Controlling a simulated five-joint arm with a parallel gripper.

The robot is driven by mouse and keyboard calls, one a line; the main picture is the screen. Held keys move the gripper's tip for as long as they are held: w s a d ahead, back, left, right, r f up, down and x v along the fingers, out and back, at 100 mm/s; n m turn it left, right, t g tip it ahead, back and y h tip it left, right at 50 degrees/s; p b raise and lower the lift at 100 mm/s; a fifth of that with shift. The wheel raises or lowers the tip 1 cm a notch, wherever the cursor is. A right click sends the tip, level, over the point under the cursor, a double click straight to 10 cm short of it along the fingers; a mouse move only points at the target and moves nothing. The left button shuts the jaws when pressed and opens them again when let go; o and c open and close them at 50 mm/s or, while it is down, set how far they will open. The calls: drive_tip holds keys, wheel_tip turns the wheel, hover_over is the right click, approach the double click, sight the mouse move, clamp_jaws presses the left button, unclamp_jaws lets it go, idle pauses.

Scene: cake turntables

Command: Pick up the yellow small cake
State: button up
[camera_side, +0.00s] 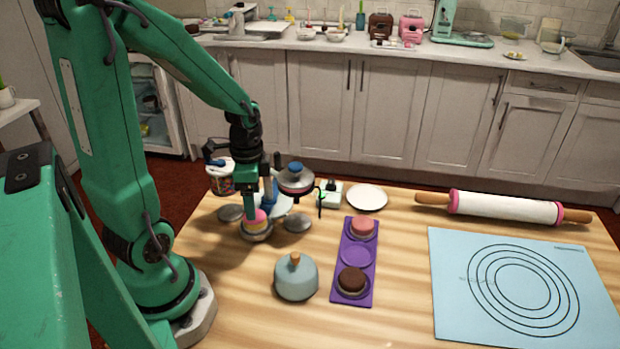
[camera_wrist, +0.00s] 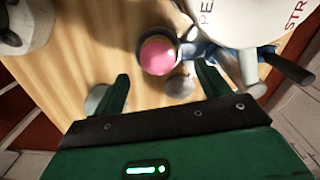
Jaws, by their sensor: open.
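The yellow small cake (camera_side: 257,226) has yellow sides and a pink top and stands on a small round grey stand. In the wrist view the cake (camera_wrist: 158,55) shows its pink top with a thin yellow edge. My gripper (camera_side: 254,207) points down close over the cake and partly hides it. In the wrist view my gripper (camera_wrist: 161,72) has its two fingers wide apart, with nothing held between them. The cake appears in the gap between the fingers, a little beyond their tips. Whether a finger touches it I cannot tell.
A purple tray (camera_side: 357,256) holds a pink cake (camera_side: 363,226) and a brown cake (camera_side: 352,280). Near the cake stand several grey discs, a turntable device (camera_side: 295,179) and a blue-grey lidded dome (camera_side: 296,278). A rolling pin (camera_side: 503,207) and blue mat (camera_side: 450,290) lie right.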

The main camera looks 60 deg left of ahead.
drive_tip(key=shift+f, duration=0.15)
drive_tip(key=shift+s+d+f, duration=0.1)
drive_tip(key=shift+s+f, duration=0.05)
drive_tip(key=shift+f, duration=2.35)
drive_tip(key=c, duration=1.2)
drive_tip(key=shift+o, duration=0.2)
drive_tip(key=shift+r, duration=0.15)
drive_tip(key=shift+r, duration=1.85)
drive_tip(key=s+d+r, duration=0.1)
drive_tip(key=d+r, duration=0.6)
drive_tip(key=d, duration=0.4)
drive_tip(key=shift+d, duration=0.3)
